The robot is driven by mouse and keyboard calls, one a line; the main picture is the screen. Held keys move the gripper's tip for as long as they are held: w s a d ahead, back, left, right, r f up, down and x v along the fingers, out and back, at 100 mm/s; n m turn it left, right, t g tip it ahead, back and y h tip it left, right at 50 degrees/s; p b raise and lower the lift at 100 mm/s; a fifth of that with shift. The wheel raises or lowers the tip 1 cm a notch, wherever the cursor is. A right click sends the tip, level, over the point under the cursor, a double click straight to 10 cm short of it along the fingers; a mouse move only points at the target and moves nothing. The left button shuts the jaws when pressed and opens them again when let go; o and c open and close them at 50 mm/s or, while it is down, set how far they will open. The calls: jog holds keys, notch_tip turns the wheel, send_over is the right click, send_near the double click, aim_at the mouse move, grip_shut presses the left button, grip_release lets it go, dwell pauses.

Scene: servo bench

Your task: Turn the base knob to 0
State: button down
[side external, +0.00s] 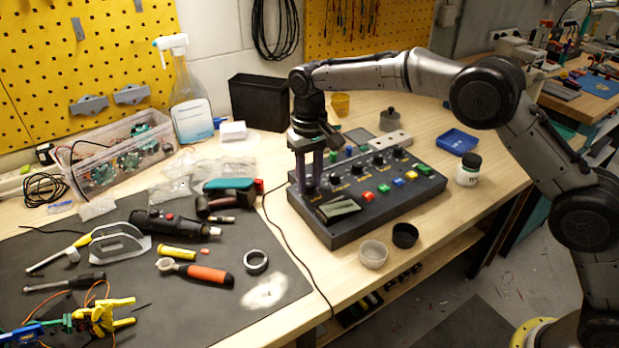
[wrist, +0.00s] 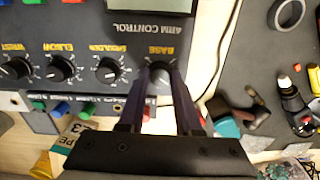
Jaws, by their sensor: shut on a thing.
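The ARM CONTROL box (side external: 345,231) stands on the wooden bench in the side view. It fills the upper left of the wrist view (wrist: 85,22), with its labels upside down. The base knob (wrist: 159,82) is black and sits under the BASE label, at the end of the knob row. My gripper (side external: 308,188) points down over that end of the box. In the wrist view its two dark fingers (wrist: 160,75) are closed on either side of the base knob, touching it. The knob's pointer and scale are mostly hidden, so its setting cannot be read.
The shoulder knob (wrist: 109,70), elbow knob (wrist: 61,68) and wrist knob (wrist: 15,69) stand in the same row. Coloured buttons and a display (side external: 338,208) share the panel. A dark mat (side external: 200,320) with tools lies left. Two small cups (side external: 373,254) stand in front.

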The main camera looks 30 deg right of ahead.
aim_at(309, 183)
jog(key=n, duration=0.4)
jog(key=shift+r+n, duration=0.15)
jog(key=shift+n, duration=0.15)
jog(key=n, duration=0.3)
jog(key=shift+n, duration=0.3)
jog(key=n, duration=0.7)
jog(key=c, duration=0.6)
grip_release()
notch_tip(309, 183, up, 14)
